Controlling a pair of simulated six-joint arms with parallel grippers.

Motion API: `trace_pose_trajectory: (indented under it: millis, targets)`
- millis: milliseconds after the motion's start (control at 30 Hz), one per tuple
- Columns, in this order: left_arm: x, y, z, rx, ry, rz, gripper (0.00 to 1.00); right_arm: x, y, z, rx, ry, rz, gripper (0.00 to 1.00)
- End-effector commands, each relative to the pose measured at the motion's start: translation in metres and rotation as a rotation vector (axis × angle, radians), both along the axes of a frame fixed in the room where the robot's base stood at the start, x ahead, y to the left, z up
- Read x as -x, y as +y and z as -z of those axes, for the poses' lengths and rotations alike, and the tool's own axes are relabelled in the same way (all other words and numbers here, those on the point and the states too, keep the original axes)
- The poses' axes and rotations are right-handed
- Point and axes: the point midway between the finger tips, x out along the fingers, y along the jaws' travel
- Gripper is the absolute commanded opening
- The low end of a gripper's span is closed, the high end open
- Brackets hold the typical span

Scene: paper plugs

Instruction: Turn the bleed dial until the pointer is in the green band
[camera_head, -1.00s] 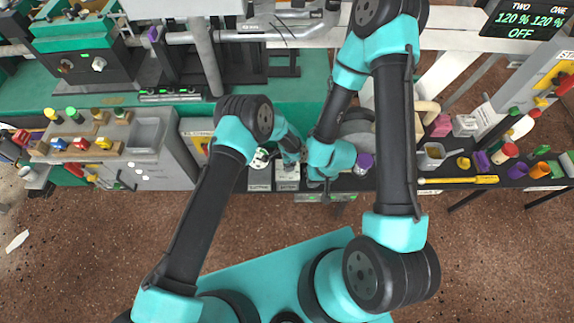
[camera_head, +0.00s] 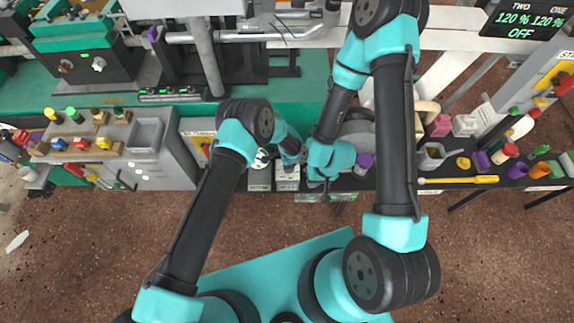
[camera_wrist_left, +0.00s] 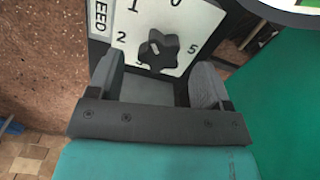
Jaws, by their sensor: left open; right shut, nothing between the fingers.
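The bleed dial is a black star-shaped knob (camera_wrist_left: 160,50) on a white plate (camera_wrist_left: 185,18) with black numbers, in the left wrist view. The edge label there reads "EED". My left gripper (camera_wrist_left: 158,80) is open, with its fingers either side of the space just below the knob in that view; contact cannot be told. In the head view the left gripper is mostly hidden behind its own arm. A round gauge rim with a green patch (camera_wrist_left: 312,4) is cut off at the top right; no pointer is visible. My right gripper (camera_head: 318,184) is shut and empty, near the bench's front edge.
A metal box (camera_head: 165,170) with a grey bin and coloured knobs stands on the left. A dark table (camera_head: 508,172) with cups, blocks and a yellow-handled tool is on the right. A green machine base runs behind. The brown floor in front is clear.

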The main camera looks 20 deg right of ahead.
Motion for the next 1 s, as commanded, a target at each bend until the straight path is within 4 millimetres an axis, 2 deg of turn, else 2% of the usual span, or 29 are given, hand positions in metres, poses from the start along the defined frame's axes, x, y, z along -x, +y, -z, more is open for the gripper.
trace_pose_trajectory:
  millis: [600, 933, 1000]
  targets:
    - [0.0, 0.0, 0.024, 0.0, 0.001, -0.001, 0.72, 0.0, 0.0, 0.0, 0.0, 0.0, 0.0, 0.0]
    - [0.0, 0.0, 0.027, 0.0, 0.0, 0.0, 0.72, 0.0, 0.0, 0.0, 0.0, 0.0, 0.0, 0.0]
    - [0.0, 0.0, 0.026, 0.0, 0.0, 0.0, 0.68, 0.0, 0.0, 0.0, 0.0, 0.0, 0.0, 0.0]
